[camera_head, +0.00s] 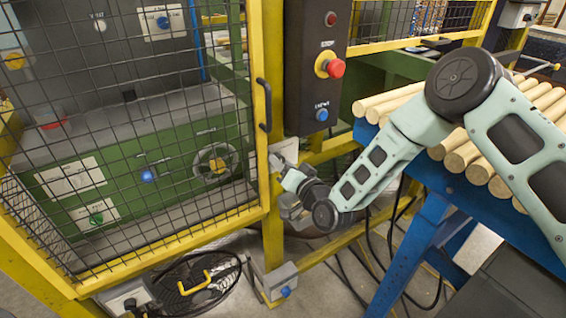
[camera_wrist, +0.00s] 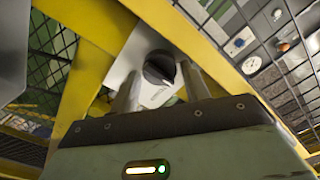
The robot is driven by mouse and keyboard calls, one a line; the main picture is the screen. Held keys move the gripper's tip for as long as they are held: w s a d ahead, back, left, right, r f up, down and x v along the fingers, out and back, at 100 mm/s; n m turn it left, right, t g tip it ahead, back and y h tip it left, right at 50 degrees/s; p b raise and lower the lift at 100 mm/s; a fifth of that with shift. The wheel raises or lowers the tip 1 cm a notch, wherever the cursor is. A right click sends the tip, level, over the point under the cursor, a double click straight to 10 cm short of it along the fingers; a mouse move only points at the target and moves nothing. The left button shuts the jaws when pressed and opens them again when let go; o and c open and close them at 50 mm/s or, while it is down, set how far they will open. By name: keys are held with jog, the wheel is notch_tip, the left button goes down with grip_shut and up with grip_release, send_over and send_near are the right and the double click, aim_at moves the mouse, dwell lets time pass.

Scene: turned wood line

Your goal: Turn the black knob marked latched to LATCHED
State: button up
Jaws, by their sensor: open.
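The black knob (camera_wrist: 158,68) sits on a pale grey plate (camera_wrist: 138,50) fixed to the yellow post, seen in the wrist view. My gripper (camera_wrist: 160,72) is open, with one finger to each side of the knob. I cannot tell whether the fingers touch it. In the head view my gripper (camera_head: 285,180) is at the yellow post, beside the grey plate (camera_head: 287,150); the knob itself cannot be made out there.
A yellow-framed mesh door (camera_head: 140,150) with a black handle (camera_head: 264,105) is left of the post. A dark control box (camera_head: 313,65) with a red emergency button (camera_head: 335,68) hangs above. A blue table (camera_head: 425,170) with wooden rods (camera_head: 460,155) stands to the right.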

jog(key=shift+w+a, duration=0.1)
jog(key=shift+w, duration=0.05)
jog(key=c, duration=0.7)
jog(key=shift+f+m+b, duration=0.1)
jog(key=shift+m+b, duration=0.2)
jog(key=shift+b, duration=0.05)
jog(key=shift+f+m+b, duration=0.1)
jog(key=shift+m+b, duration=2.9)
jog(key=shift+m, duration=1.1)
